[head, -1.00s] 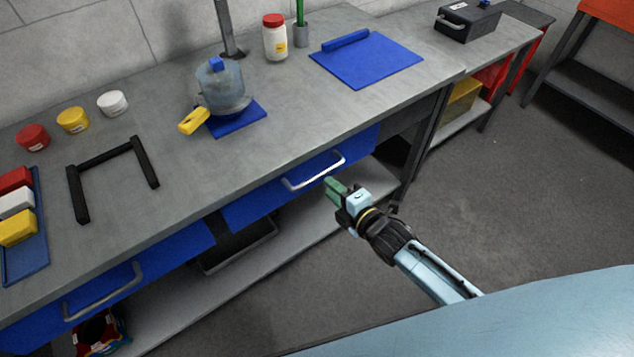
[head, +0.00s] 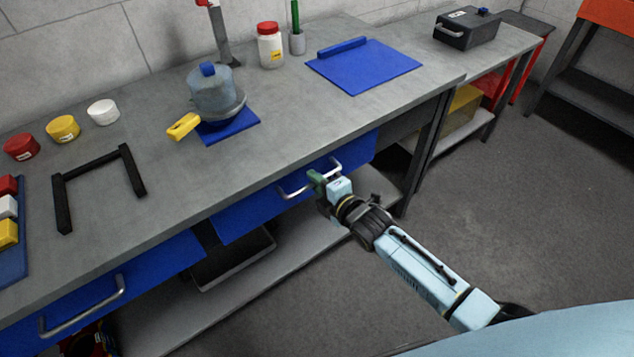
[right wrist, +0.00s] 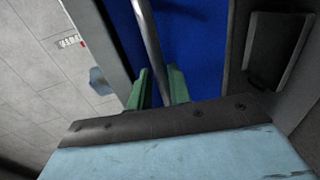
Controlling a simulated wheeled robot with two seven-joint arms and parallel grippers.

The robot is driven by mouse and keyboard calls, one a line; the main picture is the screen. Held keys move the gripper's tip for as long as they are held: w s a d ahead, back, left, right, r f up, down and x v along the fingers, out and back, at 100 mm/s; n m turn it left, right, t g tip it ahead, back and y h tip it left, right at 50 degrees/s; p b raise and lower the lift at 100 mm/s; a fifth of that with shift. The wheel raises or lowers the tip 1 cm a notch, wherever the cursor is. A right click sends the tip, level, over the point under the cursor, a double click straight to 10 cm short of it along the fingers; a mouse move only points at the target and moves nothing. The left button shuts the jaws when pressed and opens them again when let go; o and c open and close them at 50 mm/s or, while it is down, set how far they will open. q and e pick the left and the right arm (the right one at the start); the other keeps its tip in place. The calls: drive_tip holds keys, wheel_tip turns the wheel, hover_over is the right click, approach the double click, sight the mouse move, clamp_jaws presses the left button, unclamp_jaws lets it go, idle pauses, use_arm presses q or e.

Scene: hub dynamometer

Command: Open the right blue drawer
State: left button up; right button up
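The right blue drawer (head: 240,215) is under the workbench and looks shut, its front flush below the bench top. Its silver bar handle (head: 292,192) runs along the front. My right gripper (head: 316,178) is at the right part of this handle. In the right wrist view, the handle (right wrist: 147,35) passes between the two green fingers of my right gripper (right wrist: 157,85), against the blue drawer front (right wrist: 195,45). The fingers stand apart, with a small gap beside the bar. My left gripper is not in view.
The left blue drawer (head: 150,272) has its own handle (head: 82,308). A lower shelf (head: 165,315) runs beneath. Floor to the right is clear.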

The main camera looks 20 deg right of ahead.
drive_tip(key=shift+a+f, duration=0.25)
drive_tip(key=shift+f, duration=0.25)
clamp_jaws()
